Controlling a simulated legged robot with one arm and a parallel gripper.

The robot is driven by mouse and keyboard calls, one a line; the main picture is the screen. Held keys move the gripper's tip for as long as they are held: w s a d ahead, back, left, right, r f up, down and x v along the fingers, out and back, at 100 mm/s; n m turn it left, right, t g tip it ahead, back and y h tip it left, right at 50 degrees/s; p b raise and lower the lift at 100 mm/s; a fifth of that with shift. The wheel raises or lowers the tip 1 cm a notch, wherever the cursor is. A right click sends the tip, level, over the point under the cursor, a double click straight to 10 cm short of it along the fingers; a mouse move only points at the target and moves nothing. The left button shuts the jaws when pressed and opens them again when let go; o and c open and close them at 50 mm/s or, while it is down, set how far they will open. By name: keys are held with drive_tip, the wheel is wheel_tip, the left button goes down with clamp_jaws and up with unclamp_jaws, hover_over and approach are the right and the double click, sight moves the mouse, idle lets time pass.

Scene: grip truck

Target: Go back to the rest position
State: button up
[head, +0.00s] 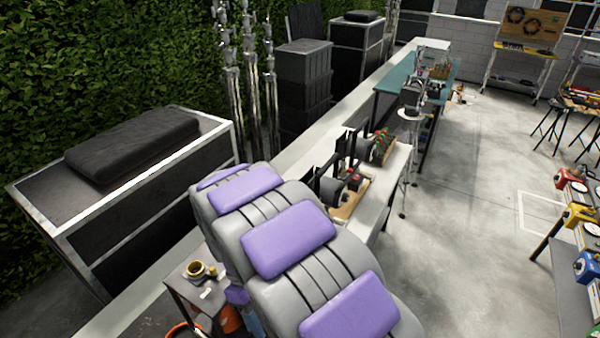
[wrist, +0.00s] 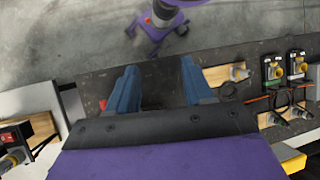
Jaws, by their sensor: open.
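My gripper (wrist: 160,78) shows in the wrist view, with two blue fingers held wide apart. Nothing is between the fingers but a view of a dark bench top (wrist: 100,85) behind them. I cannot tell how far the fingers are above it. The gripper's purple body fills the bottom of the wrist view. In the head view, the gripper is not visible.
Wooden blocks with fittings (wrist: 217,76) and small devices with yellow knobs (wrist: 272,69) lie right of the fingers. A black cabinet (head: 140,220) stands at left by a hedge. Benches (head: 395,165) line a low wall. The middle floor (head: 470,220) is clear.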

drive_tip(key=s+d+f+m+t+y+b, duration=0.1)
drive_tip(key=s+d+m+b, duration=0.2)
drive_tip(key=d+b, duration=0.3)
drive_tip(key=s+d+f+m+y+b, duration=0.1)
drive_tip(key=s+d+m+y+b, duration=0.15)
drive_tip(key=d+b, duration=0.45)
drive_tip(key=s+d+f+m+t+b, duration=0.2)
drive_tip(key=s+d+f+m+b, duration=0.4)
drive_tip(key=s, duration=0.5)
drive_tip(key=d+f+b, duration=0.1)
drive_tip(key=d, duration=0.1)
drive_tip(key=shift+s+d+f+m, duration=0.35)
drive_tip(key=shift+s+d+f, duration=0.05)
drive_tip(key=shift+c, duration=0.3)
drive_tip(key=shift+c, duration=0.5)
drive_tip(key=shift+a, duration=0.15)
